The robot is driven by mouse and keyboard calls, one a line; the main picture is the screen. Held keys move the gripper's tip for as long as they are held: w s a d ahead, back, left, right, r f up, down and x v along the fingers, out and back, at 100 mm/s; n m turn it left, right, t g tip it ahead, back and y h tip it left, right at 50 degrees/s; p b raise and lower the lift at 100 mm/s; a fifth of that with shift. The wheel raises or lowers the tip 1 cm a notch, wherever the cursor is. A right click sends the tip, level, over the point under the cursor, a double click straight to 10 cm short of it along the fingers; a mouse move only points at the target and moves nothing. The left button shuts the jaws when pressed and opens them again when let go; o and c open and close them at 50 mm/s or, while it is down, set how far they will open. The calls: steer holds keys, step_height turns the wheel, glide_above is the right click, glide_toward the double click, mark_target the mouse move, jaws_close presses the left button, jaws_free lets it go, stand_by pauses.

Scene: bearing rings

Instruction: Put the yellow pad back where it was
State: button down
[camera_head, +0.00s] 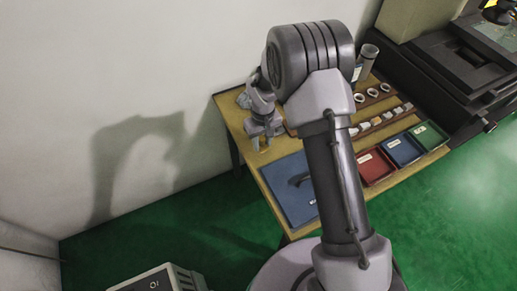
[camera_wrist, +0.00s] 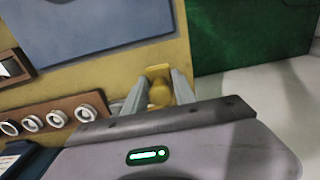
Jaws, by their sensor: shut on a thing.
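The yellow pad (camera_wrist: 158,70) shows in the wrist view as a small yellow plate with a rounded knob on it. My gripper (camera_wrist: 159,88) is shut on it, with one finger on each side of the knob. In the head view my gripper (camera_head: 262,146) points down over the left end of the wooden table (camera_head: 239,122), close to the wall. The pad is too small there to make out clearly. I cannot tell whether its underside touches the table.
A blue panel (camera_head: 289,190) with a dark handle lies at the table's front left. Red (camera_head: 374,167), blue (camera_head: 403,150) and green (camera_head: 429,136) trays line the front right. A brown rack (camera_wrist: 60,118) holds several white rings. A dark machine (camera_head: 460,65) stands at the right.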

steer(key=shift+w+a+f, duration=0.1)
steer(key=shift+w+a, duration=0.15)
steer(key=shift+a, duration=0.35)
step_height(320, 180, down, 3)
steer(key=shift+f+b, duration=0.15)
steer(key=shift+b, duration=0.85)
steer(key=shift+f, duration=0.25)
steer(key=c, duration=1)
jaws_free()
steer(key=shift+r, duration=0.1)
